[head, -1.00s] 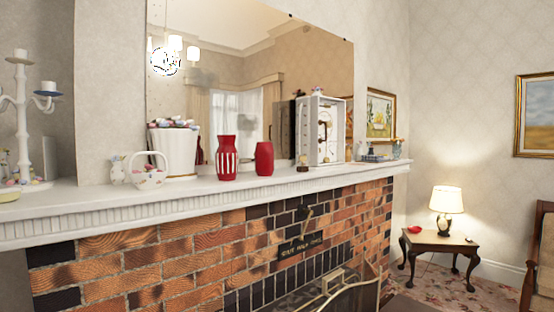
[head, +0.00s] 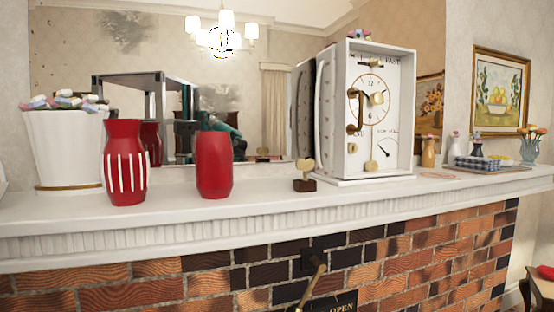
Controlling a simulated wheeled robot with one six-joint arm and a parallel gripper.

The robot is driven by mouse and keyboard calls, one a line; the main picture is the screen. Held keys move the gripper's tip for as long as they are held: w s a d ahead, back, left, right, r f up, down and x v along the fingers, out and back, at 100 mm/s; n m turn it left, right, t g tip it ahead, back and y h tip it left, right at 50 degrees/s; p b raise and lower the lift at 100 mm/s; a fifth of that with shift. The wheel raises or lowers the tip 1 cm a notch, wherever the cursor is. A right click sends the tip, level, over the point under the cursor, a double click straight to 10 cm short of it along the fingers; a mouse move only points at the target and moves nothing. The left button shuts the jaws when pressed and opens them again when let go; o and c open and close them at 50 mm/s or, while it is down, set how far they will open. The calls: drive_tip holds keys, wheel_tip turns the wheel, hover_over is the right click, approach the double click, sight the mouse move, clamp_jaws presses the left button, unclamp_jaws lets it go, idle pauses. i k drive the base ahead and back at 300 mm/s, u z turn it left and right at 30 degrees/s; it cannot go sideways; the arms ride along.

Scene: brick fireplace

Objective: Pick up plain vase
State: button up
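Two red vases stand upright on the white mantel shelf (head: 270,207) in the head view. The plain red vase (head: 214,162) has no stripes and stands left of centre, near the shelf's front edge. The striped red vase (head: 125,165) has white vertical stripes and stands a little to its left, with a gap between them. My gripper is not in view, so I cannot see its state.
A white bucket (head: 68,150) of colourful pieces stands left of the vases. Right of the plain vase are a small gold heart ornament (head: 305,176) and a white clock box (head: 366,112). A mirror (head: 260,60) is behind. Brickwork (head: 150,290) lies below the shelf.

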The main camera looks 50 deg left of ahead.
sight(214, 151)
drive_tip(key=i, duration=0.5)
drive_tip(key=u, duration=2.2)
